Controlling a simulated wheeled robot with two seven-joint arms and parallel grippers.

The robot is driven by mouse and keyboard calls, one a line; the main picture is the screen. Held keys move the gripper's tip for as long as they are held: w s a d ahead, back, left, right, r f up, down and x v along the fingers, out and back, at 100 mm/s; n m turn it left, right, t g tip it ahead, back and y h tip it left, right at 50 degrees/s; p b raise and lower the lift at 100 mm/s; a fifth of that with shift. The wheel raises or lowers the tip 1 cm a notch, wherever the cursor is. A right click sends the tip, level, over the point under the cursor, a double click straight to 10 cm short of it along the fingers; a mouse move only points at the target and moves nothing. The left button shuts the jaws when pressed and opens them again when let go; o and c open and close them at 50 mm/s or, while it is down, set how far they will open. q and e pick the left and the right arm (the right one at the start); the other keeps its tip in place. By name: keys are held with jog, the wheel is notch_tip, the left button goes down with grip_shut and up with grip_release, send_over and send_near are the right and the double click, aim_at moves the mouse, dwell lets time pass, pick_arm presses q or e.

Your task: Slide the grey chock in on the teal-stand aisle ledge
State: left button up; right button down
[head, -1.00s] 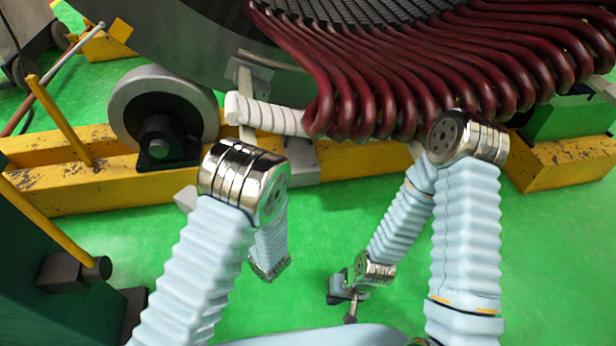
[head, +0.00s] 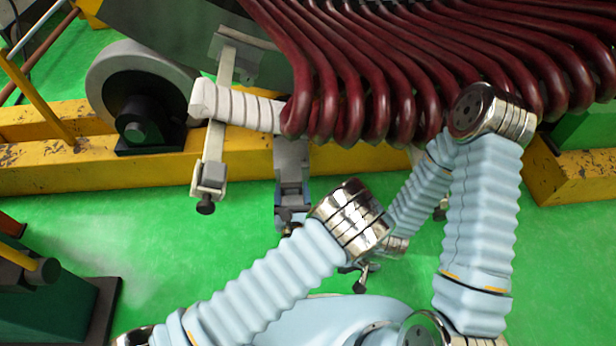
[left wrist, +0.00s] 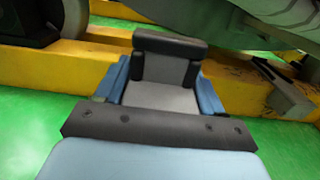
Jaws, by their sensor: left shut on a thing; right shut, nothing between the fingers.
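In the left wrist view my left gripper (left wrist: 158,85) has its blue-sided jaws shut on a grey piece with a dark upper edge, which I take as the grey chock (left wrist: 165,72). The yellow beam lies just beyond it. In the head view my left gripper (head: 290,195) appears partly behind my left arm, in front of the beam, and the chock is hard to tell from the grey parts there. My right gripper (head: 360,275) is shut and empty, low in the middle. A dark teal stand (head: 55,305) is at lower left. I cannot tell which surface is its aisle ledge.
The yellow beam (head: 60,165) carries a grey roller (head: 135,130). Dark red coil ends (head: 400,90) overhang it, with a white-wrapped bar (head: 240,108) beside them. A grey strap (head: 213,150) hangs in front. Green floor (head: 130,225) is clear at left.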

pick_arm(q)
jog(key=shift+w+d, duration=0.2)
jog(key=shift+w, duration=0.4)
jog(key=w+f+b, duration=0.2)
jog(key=w+b, duration=0.5)
jog(key=w, duration=0.6)
jog(key=w+f+b, duration=0.2)
jog(key=w+b, duration=0.4)
jog(key=w, duration=0.8)
jog(key=shift+w+b, duration=0.15)
jog(key=shift+b, duration=0.2)
jog(key=shift+f, duration=0.3)
jog(key=shift+w, duration=0.1)
